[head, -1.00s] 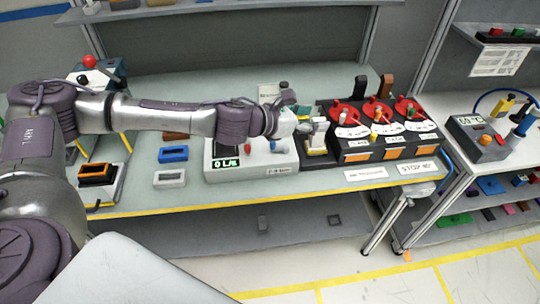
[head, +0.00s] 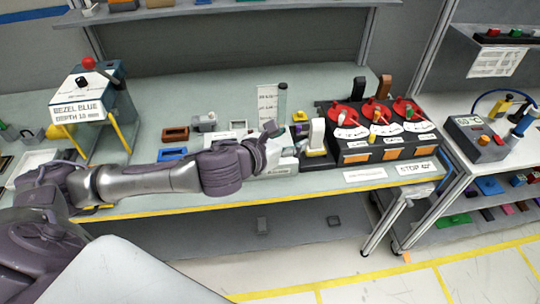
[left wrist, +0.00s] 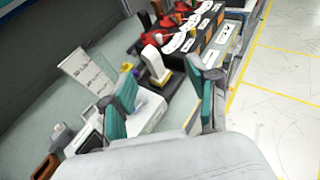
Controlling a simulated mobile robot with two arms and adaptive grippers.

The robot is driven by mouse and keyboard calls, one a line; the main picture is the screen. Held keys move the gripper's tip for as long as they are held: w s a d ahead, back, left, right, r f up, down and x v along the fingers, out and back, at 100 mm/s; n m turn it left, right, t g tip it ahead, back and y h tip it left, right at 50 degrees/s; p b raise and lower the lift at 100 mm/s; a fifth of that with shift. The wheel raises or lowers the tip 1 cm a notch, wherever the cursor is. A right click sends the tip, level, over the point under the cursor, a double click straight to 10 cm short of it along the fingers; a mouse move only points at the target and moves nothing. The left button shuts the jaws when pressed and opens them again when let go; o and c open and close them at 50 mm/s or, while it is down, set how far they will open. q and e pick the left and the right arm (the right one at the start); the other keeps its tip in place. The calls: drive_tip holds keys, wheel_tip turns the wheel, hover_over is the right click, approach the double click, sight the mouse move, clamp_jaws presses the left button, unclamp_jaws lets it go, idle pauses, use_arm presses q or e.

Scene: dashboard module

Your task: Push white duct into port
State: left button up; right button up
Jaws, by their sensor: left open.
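A white upright piece with a rounded top (head: 317,134), which looks like the white duct, stands at the left end of the black dial unit. It also shows beyond my fingers in the left wrist view (left wrist: 154,64). My left gripper (head: 284,146) is just left of it, low over the white station, and looks empty. Its teal-padded fingers are spread apart in the left wrist view (left wrist: 160,104). The white station (left wrist: 148,110) lies between and below the fingers. My arm hides most of it in the head view, and I cannot make out the port. My right gripper is not in view.
The black unit with red dials (head: 378,130) stands right of the white piece. A paper sign (head: 267,104) and a grey-green post (head: 282,98) stand behind my gripper. A blue bezel (head: 172,154) and a brown bezel (head: 175,134) lie to the left.

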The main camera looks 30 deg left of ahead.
use_arm(q)
drive_tip(key=shift+s+a+f+n+y+b, duration=0.25)
drive_tip(key=shift+s+a+f+n+y, duration=0.15)
drive_tip(key=shift+s, duration=0.4)
drive_tip(key=shift+s+a+f+n+y+b, duration=0.2)
drive_tip(key=shift+s+a+f+n+y, duration=0.2)
drive_tip(key=shift+s, duration=0.4)
drive_tip(key=shift+s+a+f+n+y+b, duration=0.3)
drive_tip(key=shift+s+y, duration=0.2)
drive_tip(key=shift+s, duration=0.3)
drive_tip(key=shift+f, duration=0.1)
